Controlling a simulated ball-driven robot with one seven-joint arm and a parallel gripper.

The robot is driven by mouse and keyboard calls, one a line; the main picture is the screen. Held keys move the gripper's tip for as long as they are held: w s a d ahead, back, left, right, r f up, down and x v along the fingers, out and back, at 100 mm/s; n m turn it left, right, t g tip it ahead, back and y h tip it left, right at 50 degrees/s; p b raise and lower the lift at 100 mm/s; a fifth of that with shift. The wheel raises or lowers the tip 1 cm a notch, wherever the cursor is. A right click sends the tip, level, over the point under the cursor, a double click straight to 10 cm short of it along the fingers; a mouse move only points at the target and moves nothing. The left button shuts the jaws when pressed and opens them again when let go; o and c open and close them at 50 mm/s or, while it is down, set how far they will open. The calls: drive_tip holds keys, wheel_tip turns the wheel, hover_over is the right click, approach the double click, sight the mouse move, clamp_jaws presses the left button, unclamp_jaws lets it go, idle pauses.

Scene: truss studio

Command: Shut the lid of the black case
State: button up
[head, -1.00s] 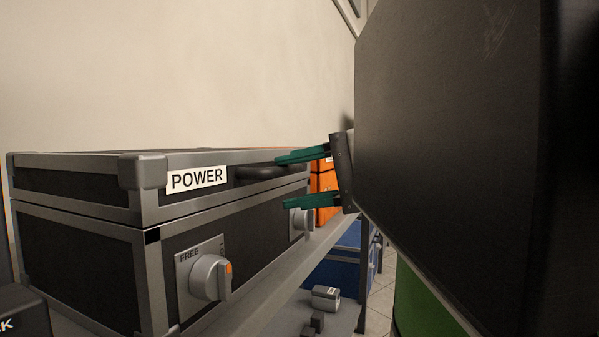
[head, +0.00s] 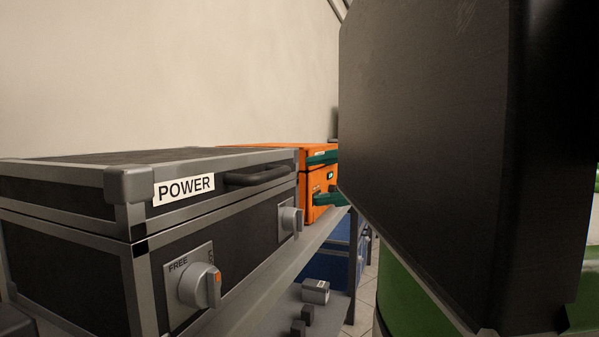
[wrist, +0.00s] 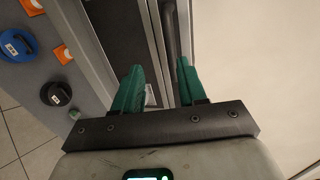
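The black case (head: 75,252) with grey metal edges and a POWER label stands at the left in the head view. Its lid (head: 150,157) lies level, down on the body along the visible seam. A dark handle (head: 258,176) is on the lid's front. Grey knobs sit on the body's front; the nearer one (head: 198,284) is on a plate marked FREE. My gripper (head: 325,178) shows as two teal fingers, one above the other, right of the case and apart from it in the picture; its palm is hidden. In the wrist view my gripper (wrist: 158,88) is open, and I see nothing held.
An orange case (head: 311,200) is behind the fingers. A blue box (head: 335,265) is lower down. A large dark slab (head: 430,130) blocks the right side of the head view. A blue round knob (wrist: 17,45) shows in the wrist view.

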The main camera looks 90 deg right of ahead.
drive_tip(key=p+v, duration=0.1)
drive_tip(key=v, duration=0.3)
drive_tip(key=shift+s+a+r, duration=0.1)
drive_tip(key=shift+s, duration=0.15)
idle(0.4)
